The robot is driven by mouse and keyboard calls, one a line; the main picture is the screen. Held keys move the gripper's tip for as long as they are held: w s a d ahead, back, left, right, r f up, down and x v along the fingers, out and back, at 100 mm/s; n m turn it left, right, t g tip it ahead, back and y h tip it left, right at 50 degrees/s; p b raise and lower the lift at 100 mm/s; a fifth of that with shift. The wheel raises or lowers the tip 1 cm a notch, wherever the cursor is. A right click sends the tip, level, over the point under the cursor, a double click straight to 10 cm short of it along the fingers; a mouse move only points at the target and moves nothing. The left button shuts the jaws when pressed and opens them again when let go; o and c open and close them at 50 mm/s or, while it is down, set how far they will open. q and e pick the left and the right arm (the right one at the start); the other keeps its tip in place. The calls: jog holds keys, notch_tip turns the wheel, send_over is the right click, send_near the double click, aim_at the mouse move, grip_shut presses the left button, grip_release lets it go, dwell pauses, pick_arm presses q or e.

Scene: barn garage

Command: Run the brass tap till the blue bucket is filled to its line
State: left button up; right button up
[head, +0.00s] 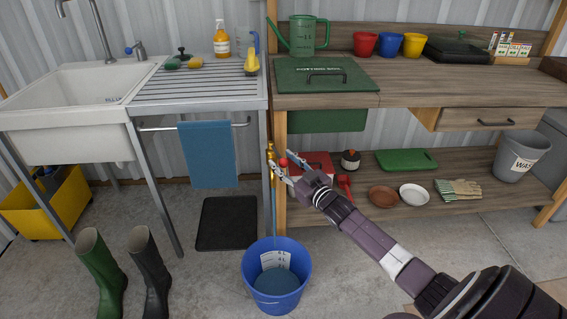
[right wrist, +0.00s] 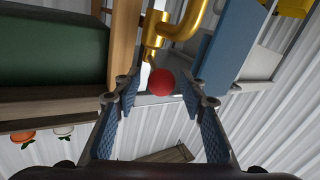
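The brass tap (head: 271,154) is on the bench's left leg, with a red knob (head: 283,162) on its lever. In the right wrist view, the tap (right wrist: 160,30) and red knob (right wrist: 161,82) show close up. My right gripper (head: 285,167) is open, with one finger on each side of the knob and gaps showing between. The blue bucket (head: 249,262) stands upright on the floor below the tap. A thin stream of water (head: 274,215) falls into it. Water (head: 275,284) lies inside, below a white marked label (head: 275,260); the line itself is too small to read.
The potting bench (head: 420,88) has a lower shelf holding a green tray (head: 406,160), saucers and gloves. A sink (head: 80,95) with a towel (head: 207,155) on its rail stands left. Boots (head: 102,272) stand left of the bucket, near a black mat (head: 227,222).

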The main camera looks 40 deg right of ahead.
jog(key=shift+s+f, duration=0.15)
jog(key=shift+s, duration=0.35)
jog(key=s, duration=1.1)
jog(key=shift+a, duration=0.2)
